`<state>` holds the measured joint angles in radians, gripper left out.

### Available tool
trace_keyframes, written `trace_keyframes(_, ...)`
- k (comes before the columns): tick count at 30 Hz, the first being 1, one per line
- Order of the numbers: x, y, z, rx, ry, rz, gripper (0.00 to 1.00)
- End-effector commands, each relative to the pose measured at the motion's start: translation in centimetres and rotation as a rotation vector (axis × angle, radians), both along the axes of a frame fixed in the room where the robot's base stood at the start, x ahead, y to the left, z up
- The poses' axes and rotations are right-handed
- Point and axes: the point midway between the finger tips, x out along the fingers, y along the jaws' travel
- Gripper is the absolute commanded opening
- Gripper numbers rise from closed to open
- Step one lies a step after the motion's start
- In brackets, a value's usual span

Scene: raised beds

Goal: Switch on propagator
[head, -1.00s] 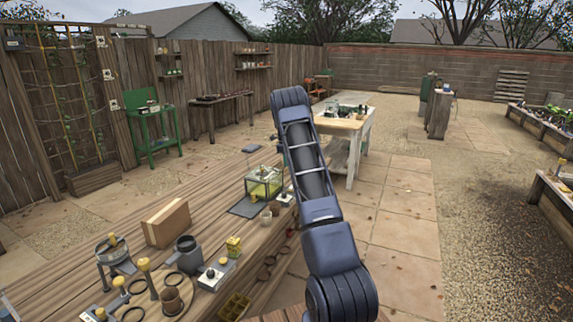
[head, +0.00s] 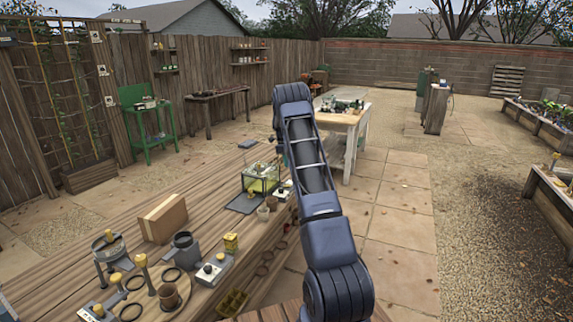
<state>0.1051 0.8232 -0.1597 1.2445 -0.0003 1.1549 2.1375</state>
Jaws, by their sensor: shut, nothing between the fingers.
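A clear-walled box with yellow-green contents (head: 260,178), which looks like the propagator, stands on the long wooden bench (head: 110,225), left of my arm. A small pale control box with a dark knob (head: 282,190) sits at its right side, close to my arm. I cannot tell whether its switch is on or off. My dark blue arm reaches up and away over the right side of the bench. Its far end bends down beside the box, and my gripper's fingers are hidden behind the arm.
The near bench holds a wooden block (head: 163,218), a grey pot (head: 185,252), a grey switch box (head: 212,268) and several yellow-knobbed parts. A white-legged table (head: 343,118) stands beyond my arm. Paving right of the bench (head: 400,230) is clear.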

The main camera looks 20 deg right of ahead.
Motion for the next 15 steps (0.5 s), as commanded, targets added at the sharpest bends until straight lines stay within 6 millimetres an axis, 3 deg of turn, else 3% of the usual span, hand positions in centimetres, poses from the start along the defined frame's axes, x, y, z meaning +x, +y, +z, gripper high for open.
trace_keyframes(15, -0.9, -0.9, -8.8, 0.001, 0.001, -0.001, 0.00)
